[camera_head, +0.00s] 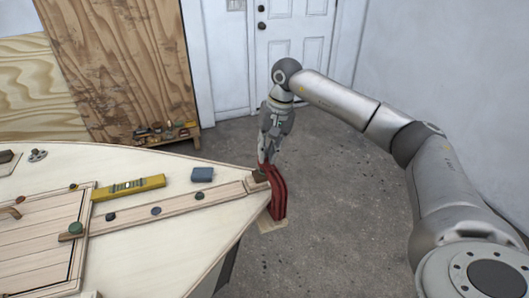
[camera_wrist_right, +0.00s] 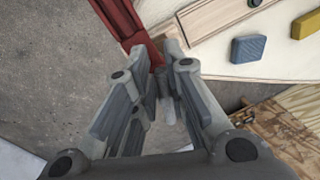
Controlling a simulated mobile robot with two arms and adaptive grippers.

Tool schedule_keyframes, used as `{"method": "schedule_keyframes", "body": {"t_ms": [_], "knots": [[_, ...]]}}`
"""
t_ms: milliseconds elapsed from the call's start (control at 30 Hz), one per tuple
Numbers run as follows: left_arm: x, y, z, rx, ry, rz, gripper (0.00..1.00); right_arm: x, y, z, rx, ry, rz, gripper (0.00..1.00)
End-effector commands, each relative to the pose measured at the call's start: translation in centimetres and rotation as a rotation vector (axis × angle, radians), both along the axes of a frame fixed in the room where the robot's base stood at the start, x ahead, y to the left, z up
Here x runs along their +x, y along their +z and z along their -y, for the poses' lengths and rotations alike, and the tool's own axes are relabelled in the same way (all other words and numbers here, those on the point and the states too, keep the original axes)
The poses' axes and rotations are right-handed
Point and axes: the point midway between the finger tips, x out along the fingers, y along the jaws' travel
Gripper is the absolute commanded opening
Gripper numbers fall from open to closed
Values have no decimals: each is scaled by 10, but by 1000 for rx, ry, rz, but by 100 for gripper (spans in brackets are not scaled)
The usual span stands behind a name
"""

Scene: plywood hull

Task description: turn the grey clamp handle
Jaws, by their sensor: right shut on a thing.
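A red clamp (camera_head: 279,195) sits at the pointed end of the plywood hull (camera_head: 215,235), and its red frame also shows at the top of the right wrist view (camera_wrist_right: 124,22). My right gripper (camera_head: 265,158) comes down from above onto the top of the clamp at the hull's tip. In the right wrist view its fingers (camera_wrist_right: 165,100) are shut on the grey clamp handle (camera_wrist_right: 166,108), a small part of which shows between them. The fingers hide most of the handle. My left gripper is not in view.
On the hull lie a yellow level (camera_head: 128,187), a blue block (camera_head: 202,174) and several small round pieces. A low wooden bench (camera_head: 165,134) with small items stands behind, by a plywood sheet (camera_head: 125,65). The concrete floor right of the hull is clear.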

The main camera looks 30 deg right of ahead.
Motion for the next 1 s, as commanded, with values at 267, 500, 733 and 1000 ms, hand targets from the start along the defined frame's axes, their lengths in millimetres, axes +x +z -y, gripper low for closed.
{"method": "schedule_keyframes", "body": {"t_ms": [267,500,733,1000], "knots": [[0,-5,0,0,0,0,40,-2,-4,5,-1,237,-6,0],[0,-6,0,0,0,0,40,-3,-4,9,0,383,-7,0],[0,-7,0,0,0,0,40,-3,-4,11,-1,457,-8,0],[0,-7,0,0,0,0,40,-3,-4,12,-2,481,-8,0]]}}
